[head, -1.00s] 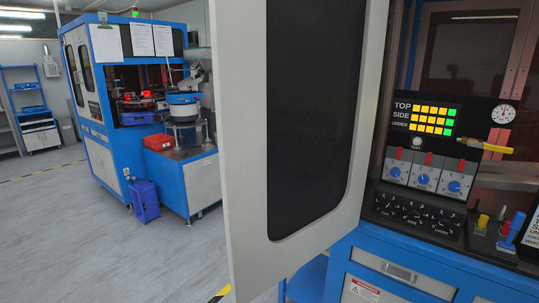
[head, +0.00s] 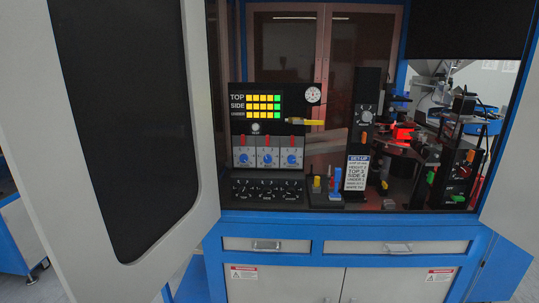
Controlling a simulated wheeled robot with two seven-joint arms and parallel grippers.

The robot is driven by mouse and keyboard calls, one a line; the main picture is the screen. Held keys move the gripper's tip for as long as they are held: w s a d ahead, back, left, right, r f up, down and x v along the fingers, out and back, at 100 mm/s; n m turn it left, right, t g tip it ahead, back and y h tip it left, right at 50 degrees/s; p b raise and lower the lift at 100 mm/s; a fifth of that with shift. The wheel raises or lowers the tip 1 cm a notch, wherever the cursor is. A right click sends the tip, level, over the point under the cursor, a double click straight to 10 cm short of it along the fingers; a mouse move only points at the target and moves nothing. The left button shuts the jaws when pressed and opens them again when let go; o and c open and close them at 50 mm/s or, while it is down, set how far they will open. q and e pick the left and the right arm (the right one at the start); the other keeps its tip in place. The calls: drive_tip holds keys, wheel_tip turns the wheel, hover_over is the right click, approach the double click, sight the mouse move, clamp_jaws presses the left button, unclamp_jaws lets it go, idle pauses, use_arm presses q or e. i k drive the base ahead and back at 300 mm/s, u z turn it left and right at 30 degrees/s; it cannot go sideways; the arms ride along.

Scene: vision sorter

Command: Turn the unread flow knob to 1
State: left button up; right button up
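Neither of my grippers is in the head view. No label that I can read marks the unread flow knob, so I cannot tell which knob it is. A right-hand black panel (head: 460,166) carries round knobs with orange and green parts; its lettering is too small to read. A dark upright column holds one grey round knob (head: 363,117) with an orange piece below it. The left panel (head: 240,130) has a blue left knob (head: 243,160), a blue middle knob (head: 267,160) and a blue right knob (head: 292,159). A row of black dials (head: 265,189) lies below them.
The open grey door (head: 190,215) stands at the left, and another door edge (head: 515,190) at the right. A white set-up card (head: 356,172) hangs on the column. Coloured pegs (head: 316,184) and a red-lit mechanism (head: 403,133) sit inside. Closed drawers (head: 395,247) are below.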

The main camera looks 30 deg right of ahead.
sight(291, 159)
drive_tip(key=z, duration=1.2)
drive_tip(key=k, duration=0.5)
drive_tip(key=z, duration=2)
drive_tip(key=i, duration=1.05)
drive_tip(key=u, duration=1.9)
